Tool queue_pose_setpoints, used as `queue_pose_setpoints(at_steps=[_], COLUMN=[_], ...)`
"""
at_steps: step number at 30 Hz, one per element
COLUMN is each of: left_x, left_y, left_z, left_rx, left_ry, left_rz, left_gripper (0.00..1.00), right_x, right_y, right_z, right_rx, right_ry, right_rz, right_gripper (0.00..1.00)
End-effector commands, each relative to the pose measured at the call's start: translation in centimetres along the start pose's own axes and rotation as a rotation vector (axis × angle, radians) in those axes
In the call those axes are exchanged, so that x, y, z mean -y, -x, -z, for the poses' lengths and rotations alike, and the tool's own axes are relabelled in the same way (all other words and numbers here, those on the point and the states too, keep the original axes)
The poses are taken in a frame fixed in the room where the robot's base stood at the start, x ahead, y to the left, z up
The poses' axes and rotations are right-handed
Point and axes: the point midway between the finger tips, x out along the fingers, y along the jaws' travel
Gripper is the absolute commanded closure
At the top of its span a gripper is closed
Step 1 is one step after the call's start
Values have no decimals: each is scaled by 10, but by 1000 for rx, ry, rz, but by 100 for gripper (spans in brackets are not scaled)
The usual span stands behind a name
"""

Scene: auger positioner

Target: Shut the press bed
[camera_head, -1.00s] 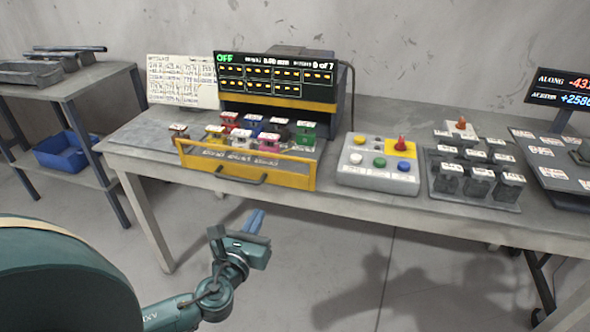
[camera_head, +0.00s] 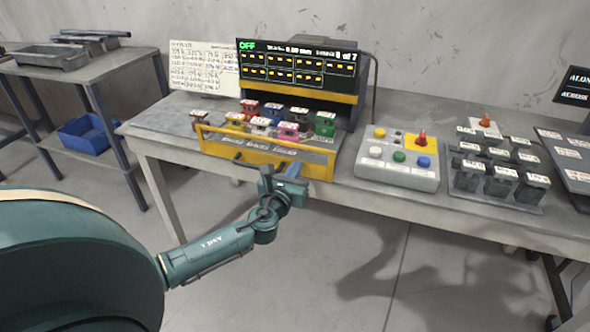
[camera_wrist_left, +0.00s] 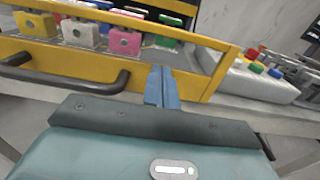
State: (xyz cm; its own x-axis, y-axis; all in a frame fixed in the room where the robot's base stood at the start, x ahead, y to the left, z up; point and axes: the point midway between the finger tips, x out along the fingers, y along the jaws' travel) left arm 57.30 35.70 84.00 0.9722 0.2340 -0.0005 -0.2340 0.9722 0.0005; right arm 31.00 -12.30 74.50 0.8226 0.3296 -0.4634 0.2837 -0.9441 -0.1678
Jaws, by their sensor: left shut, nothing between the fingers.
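The press bed is a yellow-fronted drawer (camera_head: 222,146) pulled out from under the dark press (camera_head: 343,112) on the table. Several coloured blocks with white labels, one of them pink (camera_head: 288,131), stand in it. Its dark handle also shows in the left wrist view (camera_wrist_left: 65,84), on the yellow front. My left gripper (camera_head: 288,168) is shut and empty in front of the right part of the yellow front. In the left wrist view its blue fingers (camera_wrist_left: 161,88) lie right of the handle, at or very near the front panel; I cannot tell if they touch. My right gripper is not in view.
A control box (camera_head: 398,165) with coloured buttons and a red knob stands right of the bed. A rack of dark blocks (camera_head: 500,182) stands farther right. A display above the bed reads OFF. A side table with a blue bin (camera_head: 88,137) is at left.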

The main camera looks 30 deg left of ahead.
Motion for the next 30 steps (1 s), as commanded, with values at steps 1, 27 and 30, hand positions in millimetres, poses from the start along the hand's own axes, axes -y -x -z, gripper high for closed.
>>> queue_pose_setpoints(at_steps=[1,27,30], left_x=[0,0,0], left_y=[-2,-71,-92], left_z=[0,0,0], left_rx=[0,6,6], left_ry=[1,2,2], left_rz=[1,-3,-2], left_gripper=[100,100,100], right_x=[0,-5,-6], right_y=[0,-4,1], right_z=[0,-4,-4], right_rx=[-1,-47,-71], right_ry=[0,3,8], right_rz=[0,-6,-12], right_gripper=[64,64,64])
